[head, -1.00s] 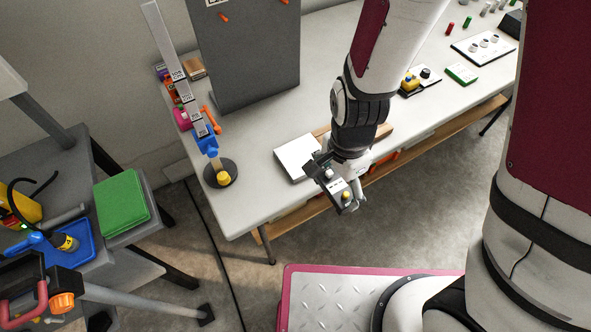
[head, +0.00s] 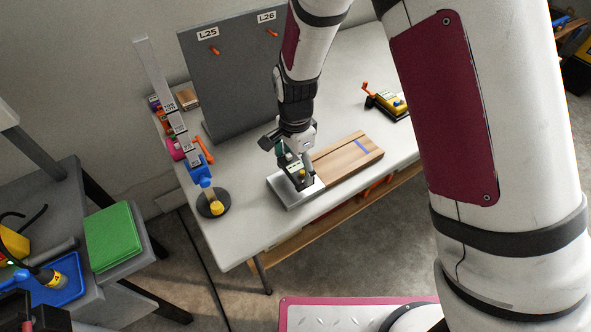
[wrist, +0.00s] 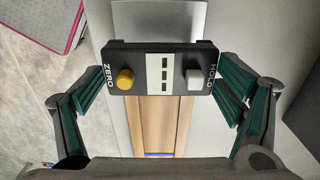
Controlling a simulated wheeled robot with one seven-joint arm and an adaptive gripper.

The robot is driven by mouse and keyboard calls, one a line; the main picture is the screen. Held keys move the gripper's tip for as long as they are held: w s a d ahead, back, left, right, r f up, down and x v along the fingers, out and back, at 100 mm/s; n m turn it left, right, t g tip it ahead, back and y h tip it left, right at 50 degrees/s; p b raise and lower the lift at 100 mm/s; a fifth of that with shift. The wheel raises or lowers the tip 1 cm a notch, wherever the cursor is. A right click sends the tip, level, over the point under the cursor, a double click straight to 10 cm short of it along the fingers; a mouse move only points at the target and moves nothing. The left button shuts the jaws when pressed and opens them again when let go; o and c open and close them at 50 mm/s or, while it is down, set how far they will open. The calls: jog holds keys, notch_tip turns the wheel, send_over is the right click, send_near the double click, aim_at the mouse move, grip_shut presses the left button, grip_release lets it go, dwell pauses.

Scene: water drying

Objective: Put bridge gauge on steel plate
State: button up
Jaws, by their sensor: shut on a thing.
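The bridge gauge is a dark box with a small display, a yellow ZERO knob and a white HOLD knob. In the wrist view the gauge (wrist: 160,71) sits between the green-padded fingers of my gripper (wrist: 165,85), which is shut on it. In the head view the gauge (head: 299,174) hangs below my gripper (head: 290,157), over the pale steel plate (head: 292,202). The plate also shows in the wrist view (wrist: 158,20), beyond the gauge. I cannot tell whether the gauge touches the plate. The gauge and gripper hide part of the plate.
A wooden board (head: 348,158) adjoins the plate on its right. A stand with a tall grey post (head: 153,75) is to the left. A dark upright panel (head: 225,75) stands behind. A yellow device with an orange crank (head: 390,103) lies right. The table's front edge is close.

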aim_at(295, 167)
jog(key=shift+f, duration=1.5)
jog(key=shift+f, duration=0.15)
jog(key=o, duration=1.2)
